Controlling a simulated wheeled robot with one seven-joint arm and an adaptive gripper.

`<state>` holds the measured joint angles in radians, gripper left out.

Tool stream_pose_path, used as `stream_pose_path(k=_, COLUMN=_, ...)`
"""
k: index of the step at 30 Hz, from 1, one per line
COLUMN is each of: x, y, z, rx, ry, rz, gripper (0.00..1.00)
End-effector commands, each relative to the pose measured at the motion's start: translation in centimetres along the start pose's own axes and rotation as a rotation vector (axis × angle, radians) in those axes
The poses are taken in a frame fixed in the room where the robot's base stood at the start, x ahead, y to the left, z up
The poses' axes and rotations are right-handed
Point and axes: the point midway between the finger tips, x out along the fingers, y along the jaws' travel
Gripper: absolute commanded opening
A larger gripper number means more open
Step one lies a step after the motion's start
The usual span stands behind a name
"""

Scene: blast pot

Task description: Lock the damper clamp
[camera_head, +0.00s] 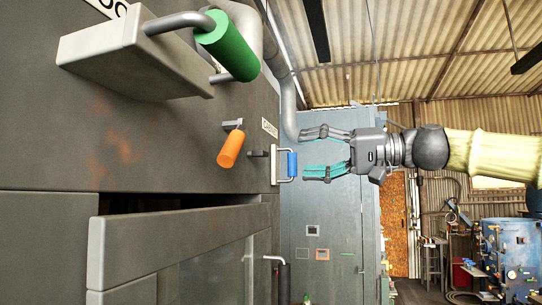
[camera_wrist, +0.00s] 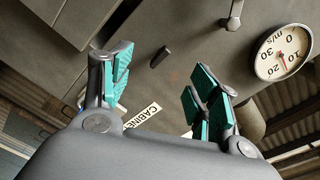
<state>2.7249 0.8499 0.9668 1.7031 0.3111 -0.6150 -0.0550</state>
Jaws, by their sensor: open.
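No readable label marks the damper clamp, so I cannot tell for sure which part it is. A blue grip on a metal bracket (camera_head: 292,164) projects from the dark cabinet face in the head view. My gripper (camera_head: 304,154) is open and points left, with its teal-padded fingertips close to the blue grip. I cannot tell whether they touch it or stand in front of it. In the wrist view my gripper (camera_wrist: 158,72) is open with nothing visible between the pads. A short dark peg (camera_wrist: 160,57) shows beyond them. The blue grip is not visible there.
An orange handle (camera_head: 231,149) and a large green handle (camera_head: 228,47) stick out from the cabinet left of my gripper. A round gauge (camera_wrist: 284,52) and a label reading "CABINE" (camera_wrist: 143,117) show in the wrist view. A blue-grey locker (camera_head: 330,215) stands behind.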

Motion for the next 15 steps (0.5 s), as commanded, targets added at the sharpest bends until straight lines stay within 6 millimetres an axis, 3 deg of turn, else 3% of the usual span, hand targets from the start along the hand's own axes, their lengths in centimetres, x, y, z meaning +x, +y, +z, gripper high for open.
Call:
stream_pose_path(k=9, x=0.29, y=0.12, z=-0.11, rx=-0.657, ry=0.004, rz=-0.001, gripper=0.61)
stream_pose_path(k=15, x=-0.05, y=-0.08, z=-0.5, rx=-0.975, ry=0.019, rz=0.004, gripper=0.61)
